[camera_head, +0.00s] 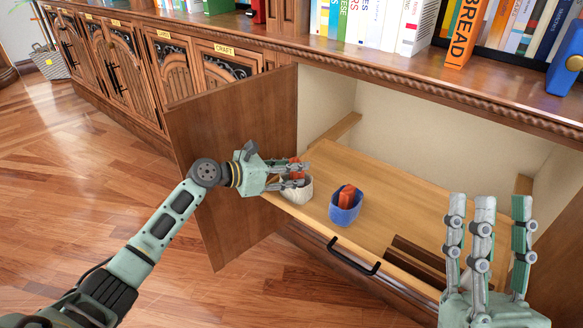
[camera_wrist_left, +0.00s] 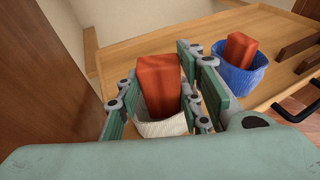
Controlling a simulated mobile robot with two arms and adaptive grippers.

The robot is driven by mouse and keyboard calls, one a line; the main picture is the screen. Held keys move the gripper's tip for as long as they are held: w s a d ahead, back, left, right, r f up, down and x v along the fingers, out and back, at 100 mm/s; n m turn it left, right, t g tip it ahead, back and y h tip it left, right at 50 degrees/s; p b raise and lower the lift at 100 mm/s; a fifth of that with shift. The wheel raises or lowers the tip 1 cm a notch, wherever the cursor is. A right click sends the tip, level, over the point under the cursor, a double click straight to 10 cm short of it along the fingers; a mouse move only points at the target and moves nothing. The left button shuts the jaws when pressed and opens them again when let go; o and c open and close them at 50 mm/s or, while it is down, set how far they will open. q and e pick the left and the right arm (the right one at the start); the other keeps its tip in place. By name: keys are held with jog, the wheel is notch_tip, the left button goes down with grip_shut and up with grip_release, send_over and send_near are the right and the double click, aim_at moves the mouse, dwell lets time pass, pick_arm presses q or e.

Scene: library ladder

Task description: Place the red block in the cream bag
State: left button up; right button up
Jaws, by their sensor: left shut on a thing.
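My left gripper (camera_head: 297,175) is shut on a red block (camera_head: 294,161), which stands upright between its fingers. In the left wrist view this red block (camera_wrist_left: 158,85) has its lower end inside the mouth of the cream bag (camera_wrist_left: 164,125); whether it touches the bottom is hidden. The cream bag also shows in the head view (camera_head: 297,193), under the fingers. A blue bag (camera_head: 344,215) stands to the right with another red block (camera_head: 347,196) sticking out of it. My right gripper (camera_head: 488,235) is open and empty, its fingers pointing up, at the lower right.
Both bags stand on a wooden pull-out shelf (camera_head: 375,165) with a black handle (camera_head: 353,258) in front. An open cabinet door (camera_head: 235,140) is close behind my left gripper. Books (camera_head: 385,20) fill the shelf above. Slotted openings (camera_head: 415,262) lie at the shelf's right.

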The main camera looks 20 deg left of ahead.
pick_arm(q)
jog(key=shift+s+f, duration=0.1)
jog(key=shift+f, duration=0.3)
